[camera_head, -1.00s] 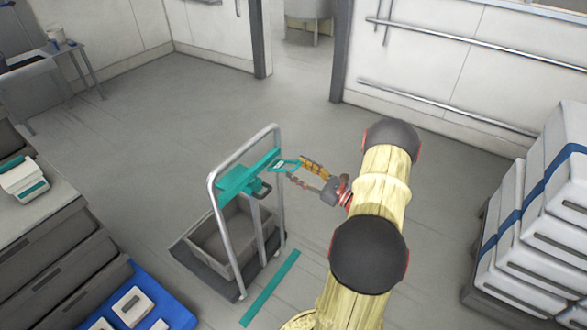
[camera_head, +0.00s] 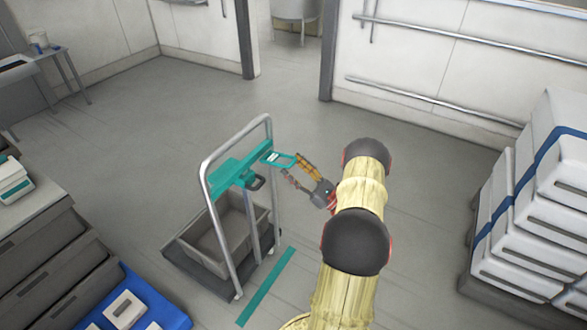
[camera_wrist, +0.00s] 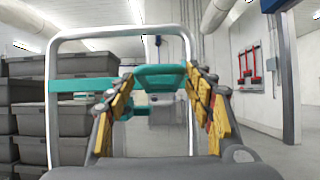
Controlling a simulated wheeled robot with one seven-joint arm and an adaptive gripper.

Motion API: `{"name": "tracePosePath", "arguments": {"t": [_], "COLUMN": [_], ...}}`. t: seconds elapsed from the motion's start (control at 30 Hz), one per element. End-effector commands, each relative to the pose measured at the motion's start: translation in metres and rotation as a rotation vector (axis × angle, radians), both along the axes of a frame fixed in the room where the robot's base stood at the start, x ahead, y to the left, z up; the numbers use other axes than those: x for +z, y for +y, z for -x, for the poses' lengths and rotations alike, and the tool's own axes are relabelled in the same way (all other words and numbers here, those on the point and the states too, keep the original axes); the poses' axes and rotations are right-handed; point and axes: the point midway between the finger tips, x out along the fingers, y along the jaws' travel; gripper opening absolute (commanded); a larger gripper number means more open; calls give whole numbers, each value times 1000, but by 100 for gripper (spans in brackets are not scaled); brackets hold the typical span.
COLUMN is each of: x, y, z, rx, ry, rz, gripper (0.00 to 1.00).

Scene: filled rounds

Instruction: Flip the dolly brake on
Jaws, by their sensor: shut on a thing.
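The dolly (camera_head: 206,188) stands on the floor left of my arm, with a tall grey metal hoop frame and a grey bin (camera_head: 215,243) on its low deck. A teal loop-shaped lever (camera_head: 279,159) sticks out from the crossbar's right end. My gripper (camera_head: 297,169) is at this lever, its yellow fingers shut on it. In the wrist view the lever (camera_wrist: 160,76) lies between the two fingertips (camera_wrist: 161,85).
A teal floor strip (camera_head: 265,287) runs beside the dolly. Stacked white crates (camera_head: 530,205) stand at right. Open floor lies behind the dolly.

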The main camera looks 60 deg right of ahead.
Motion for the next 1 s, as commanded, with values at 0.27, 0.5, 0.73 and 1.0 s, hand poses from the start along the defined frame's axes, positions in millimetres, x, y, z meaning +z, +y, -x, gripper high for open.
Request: {"name": "tracePosePath", "arguments": {"t": [0.27, 0.5, 0.73, 1.0], "x": [-11, -7, -5, -12], "y": [4, 2, 2, 0], "z": [0, 0, 0, 14], "rx": [2, 1, 1, -1], "ry": [16, 11, 9, 7], "rz": [-17, -10, -8, -6], "gripper": [60, 71, 71, 71]}}
